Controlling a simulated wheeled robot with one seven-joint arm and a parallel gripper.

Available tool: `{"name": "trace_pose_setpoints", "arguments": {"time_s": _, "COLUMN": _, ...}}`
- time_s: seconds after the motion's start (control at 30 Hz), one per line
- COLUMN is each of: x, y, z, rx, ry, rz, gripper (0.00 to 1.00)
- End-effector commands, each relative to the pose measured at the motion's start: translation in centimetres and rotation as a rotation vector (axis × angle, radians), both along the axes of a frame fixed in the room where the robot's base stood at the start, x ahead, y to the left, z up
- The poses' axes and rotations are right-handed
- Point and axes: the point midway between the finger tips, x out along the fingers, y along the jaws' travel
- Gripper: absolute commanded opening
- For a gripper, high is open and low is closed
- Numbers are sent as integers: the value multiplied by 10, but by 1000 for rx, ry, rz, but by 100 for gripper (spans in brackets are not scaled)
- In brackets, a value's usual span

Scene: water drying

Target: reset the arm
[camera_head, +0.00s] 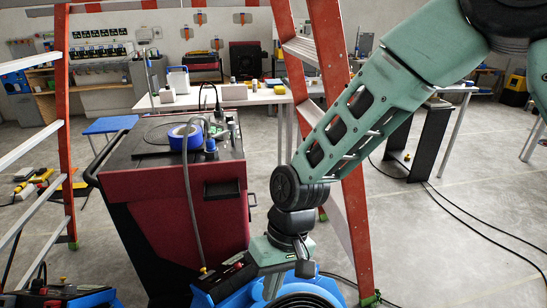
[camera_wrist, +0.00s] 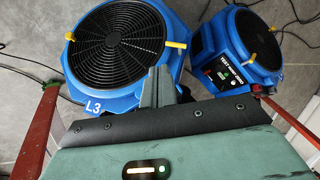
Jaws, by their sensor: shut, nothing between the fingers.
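My green arm reaches down from the upper right in the head view, with its wrist low in front of the red cart. In the wrist view my gripper (camera_wrist: 159,84) is shut, its grey fingers together and empty. The fingers overlap the lower right edge of a blue round fan (camera_wrist: 78,75) marked L3, which has a black grille and yellow knobs. I cannot tell whether they touch it. A second blue fan (camera_wrist: 209,42) stands to the right. In the head view a blue fan (camera_head: 225,287) shows below my wrist, partly hidden.
A red cart (camera_head: 168,215) with a black top, blue tape roll (camera_head: 185,136) and hose stands left of my arm. An orange ladder (camera_head: 354,215) stands close behind the arm; another ladder frame (camera_head: 64,120) is at left.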

Motion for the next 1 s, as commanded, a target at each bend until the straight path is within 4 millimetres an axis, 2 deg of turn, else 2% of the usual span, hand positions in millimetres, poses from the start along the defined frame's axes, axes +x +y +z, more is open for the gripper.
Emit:
{"name": "trace_pose_setpoints", "arguments": {"time_s": 0.03, "x": -8, "y": -11, "z": 29, "rx": -10, "ry": -30, "rz": 21, "gripper": 0}}
{"name": "trace_pose_setpoints", "arguments": {"time_s": 0.1, "x": -20, "y": -26, "z": 56, "rx": -26, "ry": -62, "rz": 48, "gripper": 0}}
{"name": "trace_pose_setpoints", "arguments": {"time_s": 0.3, "x": -59, "y": -74, "z": 123, "rx": -76, "ry": -155, "rz": 109, "gripper": 0}}
{"name": "trace_pose_setpoints", "arguments": {"time_s": 0.4, "x": -79, "y": -99, "z": 148, "rx": -101, "ry": -198, "rz": 132, "gripper": 0}}
{"name": "trace_pose_setpoints", "arguments": {"time_s": 0.5, "x": -96, "y": -120, "z": 165, "rx": -123, "ry": -232, "rz": 145, "gripper": 0}}
{"name": "trace_pose_setpoints", "arguments": {"time_s": 0.67, "x": -113, "y": -141, "z": 177, "rx": -144, "ry": -264, "rz": 157, "gripper": 0}}
{"name": "trace_pose_setpoints", "arguments": {"time_s": 1.0, "x": -118, "y": -147, "z": 178, "rx": -150, "ry": -271, "rz": 160, "gripper": 0}}
